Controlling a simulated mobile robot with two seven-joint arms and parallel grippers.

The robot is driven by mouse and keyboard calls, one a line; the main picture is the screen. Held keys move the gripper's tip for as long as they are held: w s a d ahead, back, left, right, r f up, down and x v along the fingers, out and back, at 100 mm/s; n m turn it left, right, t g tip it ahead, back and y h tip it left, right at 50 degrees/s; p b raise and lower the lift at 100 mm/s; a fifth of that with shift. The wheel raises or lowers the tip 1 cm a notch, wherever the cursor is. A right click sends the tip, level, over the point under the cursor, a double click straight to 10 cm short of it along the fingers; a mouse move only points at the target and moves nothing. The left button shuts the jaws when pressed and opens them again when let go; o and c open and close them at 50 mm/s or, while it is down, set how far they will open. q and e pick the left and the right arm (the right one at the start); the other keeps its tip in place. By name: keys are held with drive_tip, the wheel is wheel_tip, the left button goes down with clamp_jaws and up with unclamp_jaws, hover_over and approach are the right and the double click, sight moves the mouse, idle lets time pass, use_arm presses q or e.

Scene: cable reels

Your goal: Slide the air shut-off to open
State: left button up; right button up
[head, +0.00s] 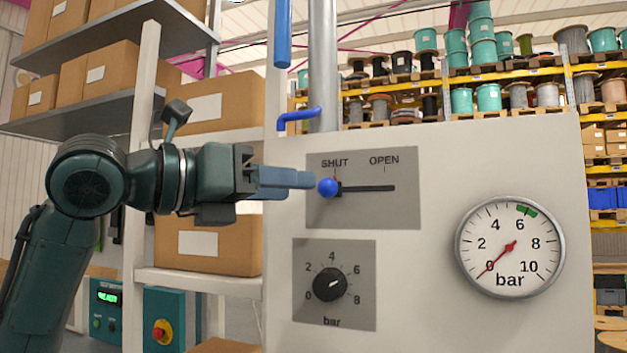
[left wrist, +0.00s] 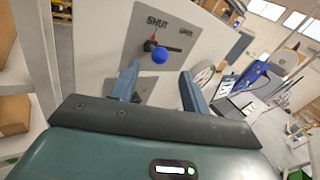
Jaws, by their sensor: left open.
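The air shut-off is a blue ball knob (head: 328,187) on a dark horizontal slot (head: 368,188) in a grey plate on a light panel. The knob sits at the slot's left end, under the word SHUT; OPEN is at the right end. My left gripper (head: 312,180) comes in from the left, its fingertips close to the knob in the head view. In the left wrist view the blue knob (left wrist: 159,55) shows between the two spread fingers (left wrist: 158,78), beyond their tips. I cannot tell whether a finger touches it. My right gripper is not in view.
Below the slot is a black dial (head: 330,284) marked in bar. A round gauge (head: 510,247) at the right has its red needle near 0. A blue pipe handle (head: 298,116) juts out above the plate. Shelves with boxes (head: 210,240) stand behind my left arm.

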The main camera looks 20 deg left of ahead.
sight(319, 188)
use_arm(q)
drive_tip(key=x, duration=0.5)
drive_tip(key=shift+p, duration=0.35)
clamp_jaws()
